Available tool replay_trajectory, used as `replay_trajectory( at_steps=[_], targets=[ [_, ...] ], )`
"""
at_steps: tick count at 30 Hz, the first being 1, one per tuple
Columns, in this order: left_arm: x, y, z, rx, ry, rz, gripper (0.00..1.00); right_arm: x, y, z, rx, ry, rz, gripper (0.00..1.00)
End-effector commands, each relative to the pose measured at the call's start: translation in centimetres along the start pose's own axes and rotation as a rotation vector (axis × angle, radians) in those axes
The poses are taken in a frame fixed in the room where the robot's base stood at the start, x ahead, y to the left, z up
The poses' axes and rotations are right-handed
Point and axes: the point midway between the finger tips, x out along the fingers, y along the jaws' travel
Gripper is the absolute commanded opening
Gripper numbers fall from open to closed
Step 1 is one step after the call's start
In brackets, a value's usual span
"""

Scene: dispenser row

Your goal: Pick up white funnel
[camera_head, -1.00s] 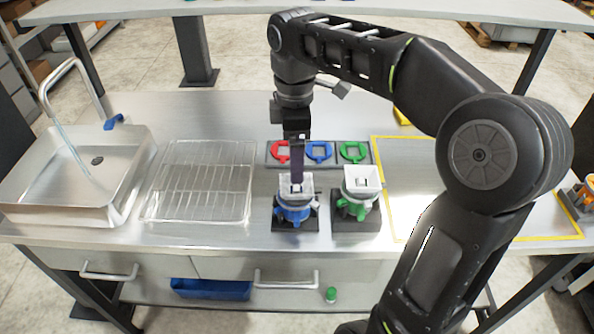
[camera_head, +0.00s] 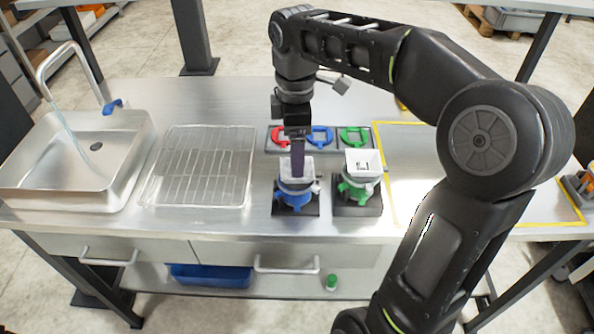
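Two white square-topped funnels stand on the table in dark-based stands. One white funnel (camera_head: 309,168) sits over a blue holder (camera_head: 293,195). The other white funnel (camera_head: 362,163) sits over a green holder (camera_head: 356,190). My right gripper (camera_head: 297,172) points down at the funnel over the blue holder, with its fingertips at or inside the top opening. The fingers overlap from this angle, so I cannot tell whether they are open or grip the funnel wall. My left gripper is not in view.
A dark rack (camera_head: 375,137) with red, blue and green rings lies behind the funnels. A wire rack (camera_head: 200,165) and a sink (camera_head: 75,160) are on the left. A yellow-outlined area (camera_head: 425,150) on the right is partly behind my arm.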

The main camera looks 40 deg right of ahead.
Motion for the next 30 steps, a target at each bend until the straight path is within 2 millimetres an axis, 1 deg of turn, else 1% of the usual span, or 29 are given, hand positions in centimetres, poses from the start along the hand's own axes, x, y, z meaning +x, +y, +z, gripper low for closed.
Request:
replay_trajectory(
  at_steps=[7,9,11,29,30],
  targets=[
    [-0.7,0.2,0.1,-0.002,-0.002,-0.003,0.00,3.4,-0.2,0.3,0.001,-0.002,-0.005,0.84],
    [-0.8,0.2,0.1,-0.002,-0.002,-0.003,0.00,4.2,-0.1,0.2,0.000,-0.002,-0.003,0.84],
    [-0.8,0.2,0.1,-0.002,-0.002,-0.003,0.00,4.6,-0.1,0.2,0.001,-0.001,0.000,0.84],
    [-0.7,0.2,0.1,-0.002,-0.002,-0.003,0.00,4.8,-0.1,0.2,0.001,0.000,0.001,0.84],
    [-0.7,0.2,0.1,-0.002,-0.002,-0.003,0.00,4.8,-0.1,0.2,0.001,0.000,0.001,0.82]
  ],
)
